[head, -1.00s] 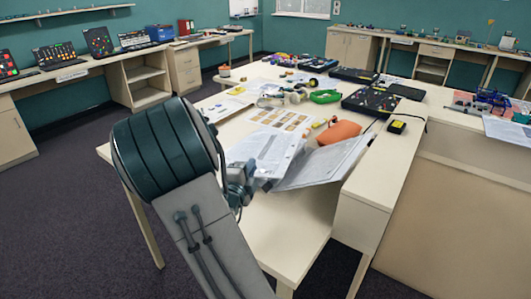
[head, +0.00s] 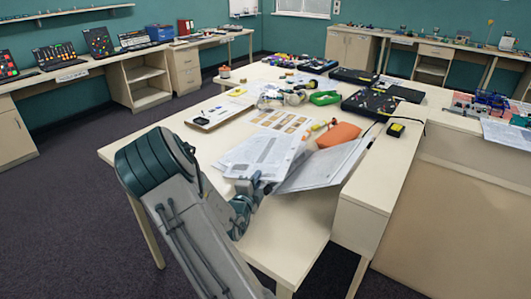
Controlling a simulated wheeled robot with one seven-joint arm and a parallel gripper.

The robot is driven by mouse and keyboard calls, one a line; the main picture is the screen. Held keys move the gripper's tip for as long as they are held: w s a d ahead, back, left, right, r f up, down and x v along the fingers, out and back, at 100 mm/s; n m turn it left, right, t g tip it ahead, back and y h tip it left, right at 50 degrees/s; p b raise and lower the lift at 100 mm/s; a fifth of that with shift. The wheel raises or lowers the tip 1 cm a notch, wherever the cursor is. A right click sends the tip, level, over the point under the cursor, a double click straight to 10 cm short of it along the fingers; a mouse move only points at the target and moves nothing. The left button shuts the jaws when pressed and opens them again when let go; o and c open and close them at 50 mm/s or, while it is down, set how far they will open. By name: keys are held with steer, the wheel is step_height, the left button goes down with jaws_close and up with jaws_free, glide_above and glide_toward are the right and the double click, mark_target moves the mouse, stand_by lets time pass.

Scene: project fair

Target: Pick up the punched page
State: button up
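White printed pages (head: 262,155) lie near the front edge of the table, one overlapping another. Which of them is the punched page, I cannot tell, as any holes are too small to see. A grey-white folder or open sheet (head: 325,168) lies tilted right of them. My gripper (head: 264,186) is at the near edge of the pages, close to the folder's left corner. My own wrist partly hides it. I cannot tell whether its fingers are apart or touch the paper.
An orange pouch (head: 338,134) sits behind the folder. A sheet with coloured pictures (head: 281,122), a white tray (head: 213,113), a green tray (head: 325,98) and a black panel (head: 370,103) are farther back. A yellow-black tape measure (head: 396,130) is at right. The table's front (head: 285,235) is bare.

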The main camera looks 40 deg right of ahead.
steer(key=shift+x, duration=1.2)
jaws_close()
